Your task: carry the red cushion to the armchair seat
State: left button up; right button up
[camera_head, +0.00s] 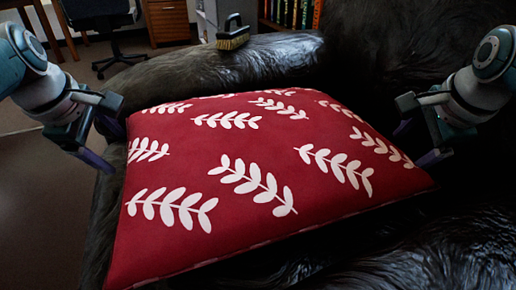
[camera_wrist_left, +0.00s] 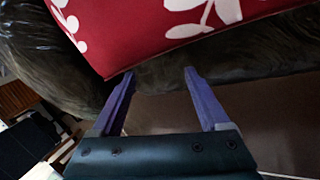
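The red cushion (camera_head: 240,185) with white leaf sprigs lies nearly flat over the dark, shaggy armchair (camera_head: 440,250). Its underside and the seat below it are hidden, so full contact cannot be told. My left gripper (camera_head: 103,143) is open beside the cushion's left edge. In the left wrist view its purple fingers (camera_wrist_left: 159,73) are spread with nothing held, and the cushion (camera_wrist_left: 150,30) shows just beyond the tips. My right gripper (camera_head: 420,142) has its fingers apart beside the cushion's right edge, with no cushion visibly between them.
A brush (camera_head: 233,36) with pale bristles rests on the armchair's far arm (camera_head: 190,75). The armchair's back rises at the upper right. Behind stand an office chair (camera_head: 100,25), a wooden drawer unit (camera_head: 166,20) and a shelf of books (camera_head: 292,12). Open floor (camera_head: 40,200) shows at left.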

pick_arm(q)
jog(key=shift+d+f+b, duration=0.35)
jog(key=shift+d+f, duration=0.2)
jog(key=shift+f, duration=0.25)
pick_arm(e)
jog(key=shift+w+a+f, duration=0.1)
jog(key=shift+a+f, duration=0.3)
jog(key=shift+f, duration=0.2)
pick_arm(q)
jog(key=shift+s+r+p, duration=0.1)
jog(key=shift+r+p, duration=0.15)
jog(key=shift+p, duration=0.05)
pick_arm(e)
jog(key=shift+r, duration=0.25)
pick_arm(q)
jog(key=shift+o, duration=0.5)
jog(key=shift+a+r, duration=0.15)
jog(key=shift+a, duration=0.75)
pick_arm(e)
jog(key=shift+d, duration=0.85)
pick_arm(q)
jog(key=o, duration=0.3)
jog(key=shift+a, duration=0.3)
pick_arm(e)
jog(key=shift+d, duration=0.3)
pick_arm(q)
jog(key=shift+a, duration=0.1)
pick_arm(e)
jog(key=o, duration=0.4)
